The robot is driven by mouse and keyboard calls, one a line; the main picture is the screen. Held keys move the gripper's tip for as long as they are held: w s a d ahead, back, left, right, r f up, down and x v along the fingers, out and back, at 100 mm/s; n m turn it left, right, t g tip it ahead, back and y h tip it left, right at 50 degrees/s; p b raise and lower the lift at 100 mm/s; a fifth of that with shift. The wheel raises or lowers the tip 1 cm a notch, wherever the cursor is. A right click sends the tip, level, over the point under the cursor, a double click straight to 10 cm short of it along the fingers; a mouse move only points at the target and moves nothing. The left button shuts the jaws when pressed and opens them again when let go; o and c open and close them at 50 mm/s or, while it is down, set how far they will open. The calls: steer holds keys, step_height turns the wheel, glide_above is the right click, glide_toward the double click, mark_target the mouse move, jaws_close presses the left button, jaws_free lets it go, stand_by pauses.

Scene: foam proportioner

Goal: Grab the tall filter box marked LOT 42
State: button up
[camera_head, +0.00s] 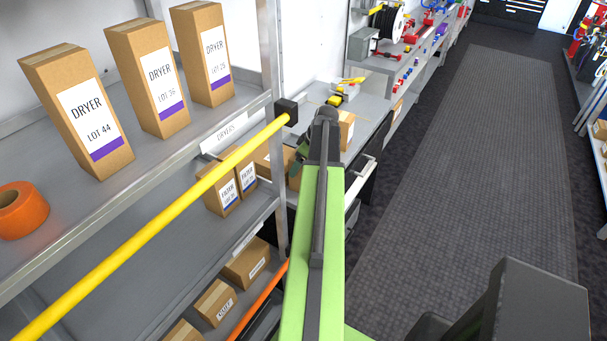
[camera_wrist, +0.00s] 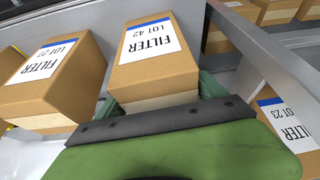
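The tall filter box marked LOT 42 (camera_wrist: 160,75) is a brown carton with a white label and a blue band, in the middle of the wrist view. The green fingers of my gripper (camera_wrist: 160,100) stand on either side of its near end, with no clear gap. Whether they press on it is hidden by the dark bar and green body of my gripper. In the head view my gripper (camera_head: 301,158) is partly hidden behind my arm, at the end of the shelf. The LOT 27 filter box (camera_wrist: 55,80) stands left of the LOT 42 box.
The LOT 23 filter box (camera_wrist: 290,125) lies to the right beyond a grey metal shelf part (camera_wrist: 262,50). In the head view filter boxes (camera_head: 222,197) sit on a lower shelf, below dryer boxes (camera_head: 80,110). A yellow bar (camera_head: 150,220) crosses the rack. The aisle floor (camera_head: 460,180) is clear.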

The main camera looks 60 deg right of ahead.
steer(key=c, duration=1.1)
step_height(320, 180, up, 10)
steer(key=p, duration=1)
steer(key=shift+r, duration=0.15)
steer(key=shift+f, duration=0.2)
